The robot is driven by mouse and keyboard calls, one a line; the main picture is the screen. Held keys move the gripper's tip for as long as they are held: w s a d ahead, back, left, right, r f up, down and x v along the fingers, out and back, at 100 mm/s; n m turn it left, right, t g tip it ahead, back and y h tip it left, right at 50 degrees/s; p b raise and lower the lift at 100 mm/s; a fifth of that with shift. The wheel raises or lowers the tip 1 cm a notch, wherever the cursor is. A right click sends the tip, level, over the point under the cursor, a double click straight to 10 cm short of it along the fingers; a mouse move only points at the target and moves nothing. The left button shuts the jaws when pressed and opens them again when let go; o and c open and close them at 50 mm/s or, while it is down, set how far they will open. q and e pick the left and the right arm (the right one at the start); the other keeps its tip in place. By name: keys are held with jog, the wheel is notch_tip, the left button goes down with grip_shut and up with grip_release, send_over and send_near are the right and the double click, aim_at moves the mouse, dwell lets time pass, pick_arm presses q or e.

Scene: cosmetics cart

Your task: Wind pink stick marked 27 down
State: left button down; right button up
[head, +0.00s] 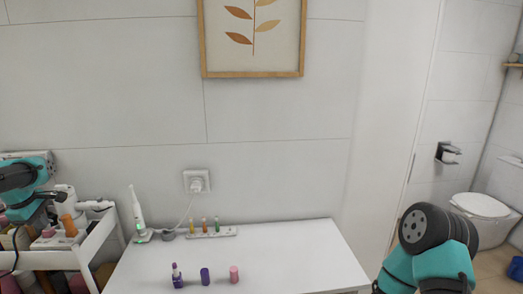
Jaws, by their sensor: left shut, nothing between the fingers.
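A pink stick (234,275) stands upright on the white tabletop (285,255), the rightmost of three small items near the front. Any number on it is too small to read. A purple stick (177,276) and a purple cylinder (205,276) stand to its left. My left gripper (58,196) is at the far left, over the cart, well away from the pink stick. It is shut and empty; its tips are small and hard to make out. My right arm comes in at the lower right, and its gripper does not show.
A white rack (212,232) with several coloured sticks stands at the back of the tabletop. An electric toothbrush (138,215) stands left of it, by a small grey item (168,234). The white cart (90,245) at left is crowded. The tabletop's right side is clear.

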pick_arm(q)
jog(key=shift+a, duration=0.45)
dwell(0.3)
jog(key=shift+s, duration=0.1)
dwell(0.3)
jog(key=shift+s+a, duration=0.1)
jog(key=shift+s, duration=0.2)
dwell(0.3)
jog(key=shift+w+v, duration=0.25)
jog(key=shift+v, duration=0.7)
jog(key=shift+w+v, duration=0.2)
jog(key=shift+v, duration=0.8)
jog(key=shift+w+v, duration=0.25)
jog(key=shift+v, duration=0.7)
jog(key=shift+r, duration=0.2)
jog(key=shift+s+d+r, duration=0.15)
jog(key=shift+d+r, duration=0.3)
jog(key=shift+d, duration=0.35)
